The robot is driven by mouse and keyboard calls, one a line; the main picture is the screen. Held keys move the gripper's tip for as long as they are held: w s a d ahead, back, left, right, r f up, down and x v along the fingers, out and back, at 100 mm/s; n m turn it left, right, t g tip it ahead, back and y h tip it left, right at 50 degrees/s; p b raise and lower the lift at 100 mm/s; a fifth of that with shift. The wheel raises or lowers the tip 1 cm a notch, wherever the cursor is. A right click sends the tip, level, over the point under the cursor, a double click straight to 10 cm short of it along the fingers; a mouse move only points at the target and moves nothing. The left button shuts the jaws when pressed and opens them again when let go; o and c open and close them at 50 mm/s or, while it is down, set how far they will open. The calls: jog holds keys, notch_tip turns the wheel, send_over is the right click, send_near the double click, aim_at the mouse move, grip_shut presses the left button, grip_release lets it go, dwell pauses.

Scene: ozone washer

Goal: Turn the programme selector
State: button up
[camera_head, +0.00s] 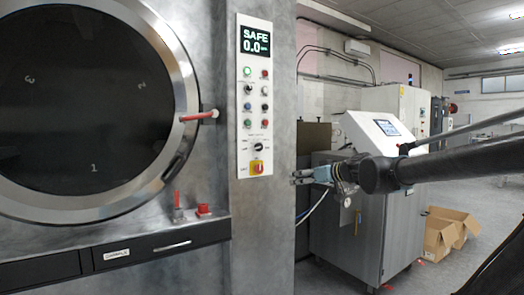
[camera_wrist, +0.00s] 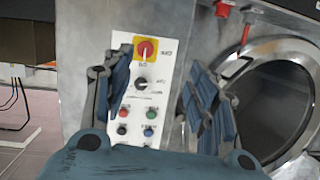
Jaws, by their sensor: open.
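The programme selector seems to be the black knob (camera_head: 259,146) with a white pointer, low on the white control panel (camera_head: 243,120). It sits just above a red-and-yellow switch (camera_head: 257,167). The wrist view is inverted and shows the knob (camera_wrist: 141,83) below the red-and-yellow switch (camera_wrist: 146,48). My gripper (camera_head: 295,178) is open and empty to the right of the panel in the head view, apart from it. In the wrist view the blue fingers of my gripper (camera_wrist: 156,75) stand either side of the knob, with no contact visible.
A display (camera_head: 255,40) reads SAFE 0.0 above several buttons. A red door handle (camera_head: 199,116) sticks out left of the panel, beside the round door (camera_head: 93,110). A grey cabinet (camera_head: 350,230) with a screen stands behind my arm. Cardboard boxes (camera_head: 440,238) lie on the floor.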

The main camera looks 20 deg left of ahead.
aim_at(260, 146)
jog(key=w+a+r+t+y, duration=0.2)
jog(key=w+a+r+t, duration=0.1)
jog(key=w+a+r, duration=0.55)
jog(key=shift+h, duration=0.3)
jog(key=x, duration=1)
jog(key=r+x, duration=0.1)
jog(key=x, duration=0.5)
jog(key=shift+s+a, duration=0.15)
jog(key=shift+a, duration=0.1)
jog(key=shift+c, duration=0.6)
jog(key=c, duration=0.9)
